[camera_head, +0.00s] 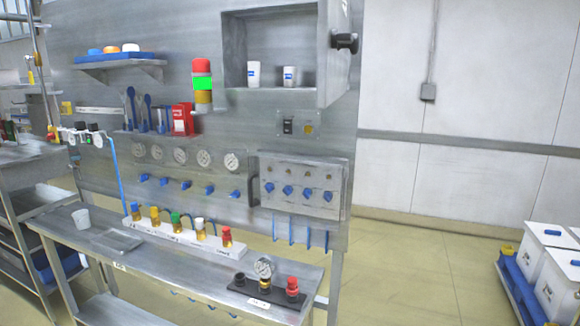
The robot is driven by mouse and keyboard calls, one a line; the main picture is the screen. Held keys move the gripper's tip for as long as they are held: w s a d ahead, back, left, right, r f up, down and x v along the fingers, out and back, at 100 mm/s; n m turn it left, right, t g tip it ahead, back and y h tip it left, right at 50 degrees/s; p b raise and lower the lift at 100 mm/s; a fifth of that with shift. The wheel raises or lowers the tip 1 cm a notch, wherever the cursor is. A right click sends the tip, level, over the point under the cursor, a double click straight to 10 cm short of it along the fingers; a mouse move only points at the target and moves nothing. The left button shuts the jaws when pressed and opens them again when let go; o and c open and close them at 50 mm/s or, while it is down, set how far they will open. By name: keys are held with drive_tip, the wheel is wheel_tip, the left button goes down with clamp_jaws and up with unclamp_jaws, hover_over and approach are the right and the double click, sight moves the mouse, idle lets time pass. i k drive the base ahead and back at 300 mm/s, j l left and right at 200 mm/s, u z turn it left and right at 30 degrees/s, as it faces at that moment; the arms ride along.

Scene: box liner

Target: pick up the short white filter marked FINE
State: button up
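Two white cylinders with blue labels stand upright side by side in an open grey wall cabinet (268,38). The right cylinder (290,82) is a little shorter than the left cylinder (253,83). The label print is too small to read, so I cannot tell for sure which is marked FINE; the shorter one fits the word "short". The cabinet door (336,60) is swung open on the right, with a black handle. My gripper is not in view.
A metal bench (150,262) in front carries a white cup (80,218), a white strip of coloured fittings and a black gauge block. Floor at right is clear before white bins (545,262).

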sight(289, 72)
drive_tip(key=i+j+z, duration=0.1)
drive_tip(key=i+j, duration=0.6)
drive_tip(key=i+j+z, duration=0.15)
drive_tip(key=i+j, duration=0.5)
drive_tip(key=j, duration=0.1)
